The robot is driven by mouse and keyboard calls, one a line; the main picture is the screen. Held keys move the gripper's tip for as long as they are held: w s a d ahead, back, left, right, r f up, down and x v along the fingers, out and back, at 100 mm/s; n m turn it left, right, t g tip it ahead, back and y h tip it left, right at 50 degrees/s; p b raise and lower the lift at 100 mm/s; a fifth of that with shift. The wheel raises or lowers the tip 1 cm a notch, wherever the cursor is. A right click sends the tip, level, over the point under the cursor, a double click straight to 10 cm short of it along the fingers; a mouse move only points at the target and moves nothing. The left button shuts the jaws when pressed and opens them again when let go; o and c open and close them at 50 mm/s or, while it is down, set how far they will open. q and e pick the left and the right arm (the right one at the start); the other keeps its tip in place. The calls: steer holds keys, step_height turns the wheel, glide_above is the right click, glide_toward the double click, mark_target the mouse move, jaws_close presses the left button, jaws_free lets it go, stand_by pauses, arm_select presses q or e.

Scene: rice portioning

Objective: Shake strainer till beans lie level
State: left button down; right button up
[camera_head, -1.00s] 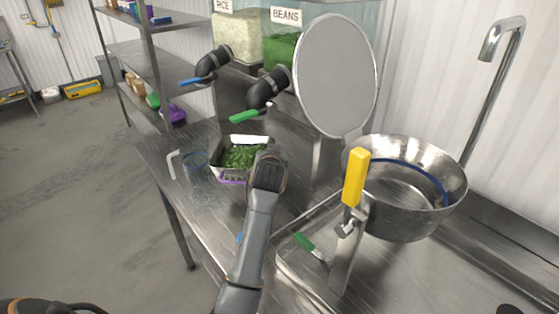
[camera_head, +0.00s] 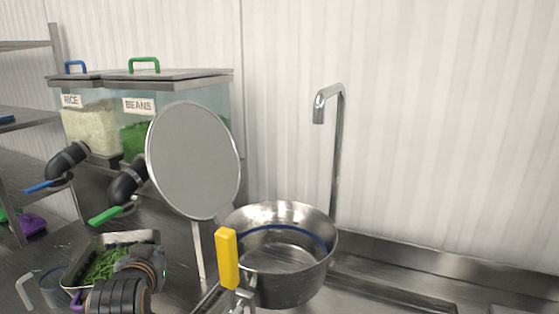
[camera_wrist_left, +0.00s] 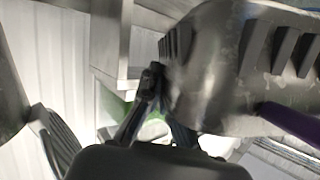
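The metal strainer (camera_head: 150,237) holds green beans (camera_head: 104,264) at the lower left of the head view. The beans look uneven and heaped. My left gripper (camera_head: 142,264) is at the strainer's right side and covers part of it. In the left wrist view, a curved, slotted metal wall (camera_wrist_left: 225,75), likely the strainer, is right beside the dark fingers of the left gripper (camera_wrist_left: 154,88). The fingertips are close together, but whether they pinch anything is unclear. A purple part (camera_wrist_left: 290,119) crosses the lower right there. My right gripper is not in view.
Rice (camera_head: 92,127) and beans (camera_head: 136,141) dispensers with black spouts stand behind the strainer. A round grey disc (camera_head: 194,160) stands right of them. A steel pan (camera_head: 285,288) with a yellow handle (camera_head: 227,258) is further right, below a tap (camera_head: 338,150).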

arm_select(q)
steer(key=s+d+r+m+h+p, duration=0.3)
steer(key=s+d+p, duration=0.2)
steer(key=d, duration=0.3)
steer(key=shift+s+d+r+h, duration=0.3)
steer(key=shift+s+d+r, duration=0.1)
steer(key=shift+s, duration=0.1)
stand_by(1.2)
